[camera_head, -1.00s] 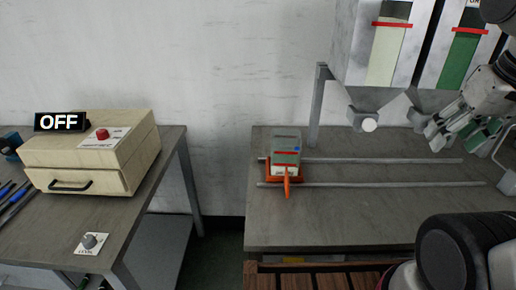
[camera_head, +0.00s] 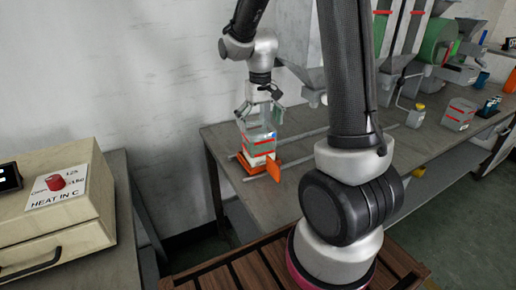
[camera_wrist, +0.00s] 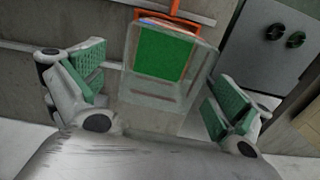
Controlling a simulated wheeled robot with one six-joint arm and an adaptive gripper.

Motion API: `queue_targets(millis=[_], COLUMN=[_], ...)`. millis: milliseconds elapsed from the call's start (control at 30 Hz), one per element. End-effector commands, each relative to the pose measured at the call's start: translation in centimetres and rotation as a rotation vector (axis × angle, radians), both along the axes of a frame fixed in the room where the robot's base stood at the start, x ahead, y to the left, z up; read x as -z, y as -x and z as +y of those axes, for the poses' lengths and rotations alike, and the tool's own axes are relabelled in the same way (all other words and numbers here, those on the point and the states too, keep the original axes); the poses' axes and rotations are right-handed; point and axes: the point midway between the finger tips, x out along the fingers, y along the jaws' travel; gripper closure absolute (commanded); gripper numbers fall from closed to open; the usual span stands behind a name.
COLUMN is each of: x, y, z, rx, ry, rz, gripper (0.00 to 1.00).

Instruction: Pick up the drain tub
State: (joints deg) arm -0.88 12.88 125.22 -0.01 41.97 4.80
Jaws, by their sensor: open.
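A clear tub (camera_head: 258,146) with a red line sits on an orange carriage (camera_head: 273,167) on the rails; I take it to be the drain tub. In the wrist view the clear tub (camera_wrist: 165,97) shows from above, with green inside and the orange carriage (camera_wrist: 172,15) behind it. My gripper (camera_head: 259,112) is above the tub, pointing down. In the wrist view my gripper (camera_wrist: 157,90) is open, with one green-padded finger on each side of the tub. Whether either finger touches it I cannot tell.
Two rails (camera_head: 300,138) run along the grey table (camera_head: 285,192). Hoppers stand behind. A second clear container (camera_head: 460,114) stands at the right. A beige heater box (camera_head: 50,205) is on the left table. A slatted wooden surface (camera_head: 235,275) is in front.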

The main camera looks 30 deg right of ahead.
Motion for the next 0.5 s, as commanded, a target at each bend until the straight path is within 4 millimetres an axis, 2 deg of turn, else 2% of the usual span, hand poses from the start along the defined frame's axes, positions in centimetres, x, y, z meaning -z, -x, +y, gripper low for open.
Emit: queue_targets(millis=[300, 500], x=[4.6, 6.1], y=[0.0, -0.1], z=[0.6, 0.6], rx=[0.001, 0.0], ry=[0.0, 0.0], rz=[0.003, -0.001], gripper=[0.0, 0.0])
